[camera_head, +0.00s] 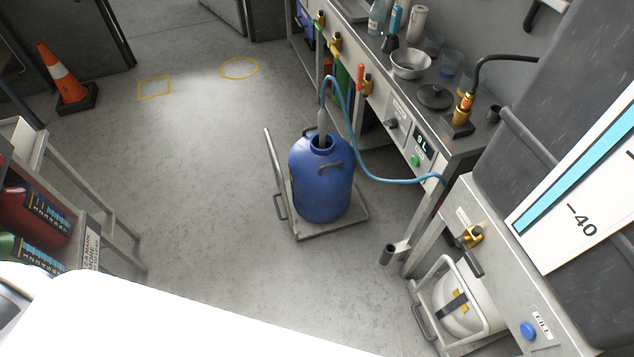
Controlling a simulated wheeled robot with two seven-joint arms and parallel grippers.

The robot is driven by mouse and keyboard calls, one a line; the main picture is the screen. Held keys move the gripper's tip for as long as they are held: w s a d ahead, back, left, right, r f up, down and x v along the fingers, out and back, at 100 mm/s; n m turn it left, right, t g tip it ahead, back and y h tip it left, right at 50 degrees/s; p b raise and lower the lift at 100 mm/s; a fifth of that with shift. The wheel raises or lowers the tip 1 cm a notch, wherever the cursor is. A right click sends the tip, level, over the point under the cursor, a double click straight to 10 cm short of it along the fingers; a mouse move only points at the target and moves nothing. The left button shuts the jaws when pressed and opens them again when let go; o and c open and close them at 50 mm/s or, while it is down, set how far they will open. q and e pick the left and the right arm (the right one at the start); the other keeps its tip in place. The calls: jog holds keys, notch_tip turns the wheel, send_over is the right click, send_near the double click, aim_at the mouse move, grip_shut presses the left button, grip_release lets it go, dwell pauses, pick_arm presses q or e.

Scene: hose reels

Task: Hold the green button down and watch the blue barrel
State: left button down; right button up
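The blue barrel (322,179) stands upright on a low grey trolley (332,222) on the floor in the middle of the view. A light-blue hose (366,160) runs from the bench panel and ends in a nozzle in the barrel's open neck. The green button (415,160) is on the bench's front panel, below a small dark display (421,142) with green characters that seem to read "0 L". The level inside the barrel cannot be seen. Neither gripper is in view; a large white surface fills the lower left.
A blue button (528,330) labelled "FILL" is at the lower right, near a white tank (467,307) in a frame. A steel bowl (410,63) and bottles stand on the bench. An orange cone (64,79) is at the far left. The floor left of the trolley is clear.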

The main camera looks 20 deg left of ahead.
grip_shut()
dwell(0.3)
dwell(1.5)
